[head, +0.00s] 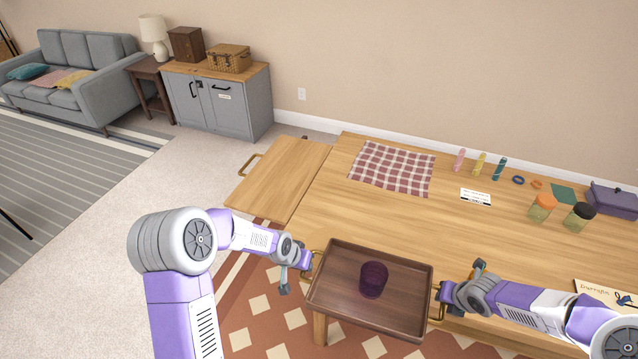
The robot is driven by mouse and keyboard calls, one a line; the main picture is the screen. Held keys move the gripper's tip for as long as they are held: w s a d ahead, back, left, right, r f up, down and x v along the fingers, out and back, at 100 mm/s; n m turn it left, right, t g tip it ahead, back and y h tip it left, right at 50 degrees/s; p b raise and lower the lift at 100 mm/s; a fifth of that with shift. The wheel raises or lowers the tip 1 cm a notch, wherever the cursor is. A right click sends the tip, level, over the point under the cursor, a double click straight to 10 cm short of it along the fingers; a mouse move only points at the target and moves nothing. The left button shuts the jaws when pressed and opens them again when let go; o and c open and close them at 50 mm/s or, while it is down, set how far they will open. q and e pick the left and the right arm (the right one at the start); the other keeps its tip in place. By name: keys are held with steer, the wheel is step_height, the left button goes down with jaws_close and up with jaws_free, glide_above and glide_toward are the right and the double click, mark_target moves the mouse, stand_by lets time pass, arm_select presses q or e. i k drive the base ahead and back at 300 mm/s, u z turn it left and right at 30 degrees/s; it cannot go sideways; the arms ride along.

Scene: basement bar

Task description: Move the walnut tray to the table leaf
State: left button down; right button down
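The walnut tray (332,293) is a dark brown rectangle with raised rims and brass side handles. It is over the near left corner of the wooden table, and I cannot tell if it touches the top. A purple see-through glass (374,280) stands upright on it. My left gripper (308,268) is at the tray's left handle and appears shut on it. My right gripper (441,293) is at the right handle and appears shut on it; the fingertips are partly hidden. The table leaf (281,177) is bare light wood with a brass handle, at the table's far left side.
The table (350,217) holds a checked cloth (393,167), a white card (475,197), two jars (542,207) and a purple box (612,200) farther right. A strip of bare wood lies between tray and cloth. A grey cabinet (218,101) stands beyond the leaf.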

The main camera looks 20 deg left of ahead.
mark_target(287, 199)
steer(key=k, duration=0.5)
steer(key=u, duration=0.6)
steer(key=i, duration=0.5)
steer(key=u, duration=0.9)
steer(key=i, duration=0.8)
steer(key=z, duration=0.65)
steer(key=i, duration=0.6)
steer(key=z, duration=0.55)
